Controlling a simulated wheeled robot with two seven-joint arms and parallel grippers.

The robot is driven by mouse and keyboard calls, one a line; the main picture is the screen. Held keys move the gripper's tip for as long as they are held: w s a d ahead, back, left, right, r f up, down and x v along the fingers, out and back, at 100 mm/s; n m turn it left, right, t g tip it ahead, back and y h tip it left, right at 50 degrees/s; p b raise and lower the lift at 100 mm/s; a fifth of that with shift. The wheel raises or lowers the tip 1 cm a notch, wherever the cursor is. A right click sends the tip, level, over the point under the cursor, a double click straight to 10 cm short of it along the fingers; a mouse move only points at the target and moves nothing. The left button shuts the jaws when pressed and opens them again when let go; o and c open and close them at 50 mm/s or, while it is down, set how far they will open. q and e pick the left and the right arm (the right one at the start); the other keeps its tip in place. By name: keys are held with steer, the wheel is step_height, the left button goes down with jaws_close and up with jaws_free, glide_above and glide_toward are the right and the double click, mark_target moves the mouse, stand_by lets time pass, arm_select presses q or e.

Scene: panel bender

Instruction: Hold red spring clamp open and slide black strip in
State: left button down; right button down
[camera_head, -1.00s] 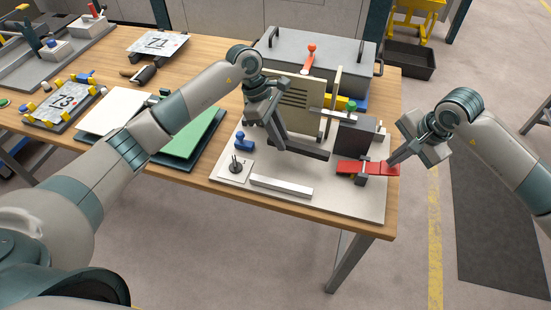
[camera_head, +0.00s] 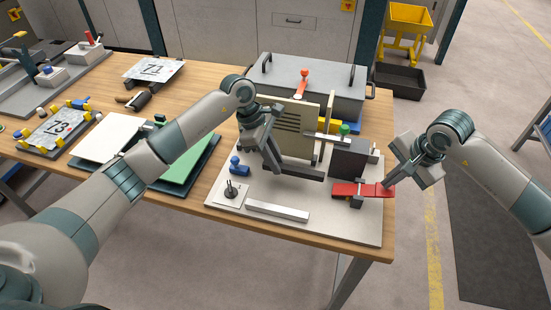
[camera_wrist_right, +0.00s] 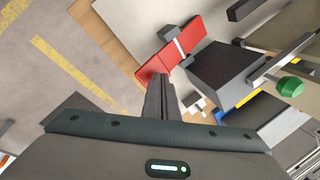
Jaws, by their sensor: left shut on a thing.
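My left gripper (camera_head: 272,163) is shut on the black strip (camera_head: 298,173). It holds the strip roughly level in front of the beige slotted panel, with the free end pointing right. The red spring clamp (camera_head: 347,188) sits at the right front of the pale base plate, beside a dark block. A gap separates the strip's end from the clamp. My right gripper (camera_head: 387,186) is at the clamp's right end. In the right wrist view its fingers (camera_wrist_right: 160,85) are together, their tips at the red clamp (camera_wrist_right: 183,42). Whether the clamp's mouth is open is hard to tell.
The dark block (camera_head: 349,158) stands behind the clamp, with a green knob (camera_head: 344,129) behind it. A light metal bar (camera_head: 277,211) lies along the plate's front. A blue toggle (camera_head: 236,164) and a small black post (camera_head: 231,190) are at its left.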

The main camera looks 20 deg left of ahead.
mark_target(387, 190)
arm_select(q)
steer(key=shift+f, duration=1.95)
arm_select(e)
steer(key=shift+f, duration=0.25)
steer(key=shift+s+f, duration=0.1)
steer(key=shift+f, duration=1.85)
steer(key=shift+a+f, duration=0.1)
steer(key=shift+f, duration=0.05)
arm_select(q)
steer(key=shift+d, duration=0.15)
steer(key=shift+d+f, duration=0.1)
steer(key=shift+d, duration=3.15)
steer(key=shift+f, duration=0.2)
